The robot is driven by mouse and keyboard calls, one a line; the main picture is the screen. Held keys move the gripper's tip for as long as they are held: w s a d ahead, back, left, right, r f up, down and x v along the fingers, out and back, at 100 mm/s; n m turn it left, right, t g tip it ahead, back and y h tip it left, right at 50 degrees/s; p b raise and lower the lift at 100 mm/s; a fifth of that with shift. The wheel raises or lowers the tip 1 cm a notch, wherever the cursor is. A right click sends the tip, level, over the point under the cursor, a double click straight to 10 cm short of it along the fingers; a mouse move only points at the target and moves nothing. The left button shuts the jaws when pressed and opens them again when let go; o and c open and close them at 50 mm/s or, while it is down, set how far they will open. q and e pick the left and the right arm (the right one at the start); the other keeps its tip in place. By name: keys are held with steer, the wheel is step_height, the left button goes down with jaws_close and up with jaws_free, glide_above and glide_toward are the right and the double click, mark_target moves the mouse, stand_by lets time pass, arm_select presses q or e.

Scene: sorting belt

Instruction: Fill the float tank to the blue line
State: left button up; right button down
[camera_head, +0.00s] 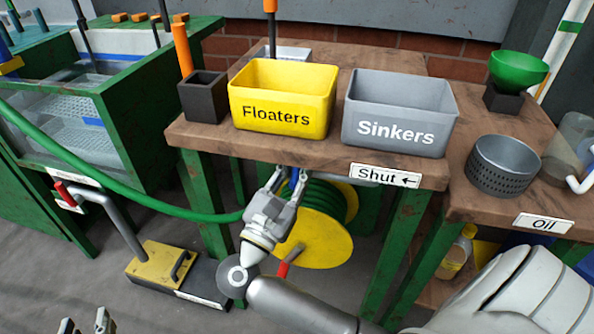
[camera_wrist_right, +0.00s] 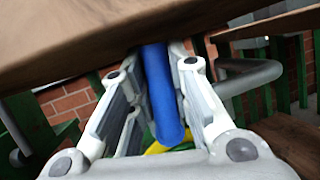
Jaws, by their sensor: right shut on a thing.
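The float tank (camera_head: 130,125) stands at the left, with a green frame and a clear front. A green hose (camera_head: 110,184) runs from the tank side to a yellow-flanged reel (camera_head: 318,250) under the table. My right gripper (camera_head: 287,178) is under the table's front edge, shut on a blue handle (camera_wrist_right: 163,95), which stands between its fingers in the right wrist view. The handle's top is hidden by the table. My left gripper (camera_head: 84,323) is open and empty at the bottom left.
The wooden table (camera_head: 300,155) bears a yellow Floaters bin (camera_head: 282,82), a grey Sinkers bin (camera_head: 430,95) and a "Shut" label (camera_head: 385,175). A grey pipe with a red end (camera_head: 62,193) rises by a yellow-topped floor unit (camera_head: 150,262).

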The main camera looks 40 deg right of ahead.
steer(key=shift+s+d+f+m+g+b, duration=0.1)
steer(key=shift+f+m+g+b, duration=0.15)
steer(key=shift+m+b, duration=0.6)
steer(key=shift+s+d+m+g+b, duration=0.15)
steer(key=shift+m+g+b, duration=0.3)
steer(key=shift+b, duration=0.5)
arm_select(q)
step_height(320, 180, up, 17)
steer(key=s+d+t+h, duration=0.1)
steer(key=s+t+h, duration=0.1)
steer(key=t, duration=0.8)
steer(key=shift+s+d+f+t+h, duration=0.25)
steer(key=shift+d+t+h, duration=0.15)
steer(key=shift+h, duration=0.4)
arm_select(e)
steer(key=shift+r, duration=0.1)
arm_select(q)
steer(key=shift+a, duration=0.1)
arm_select(e)
steer(key=c, duration=1.3)
jaws_free()
steer(key=v, duration=1.2)
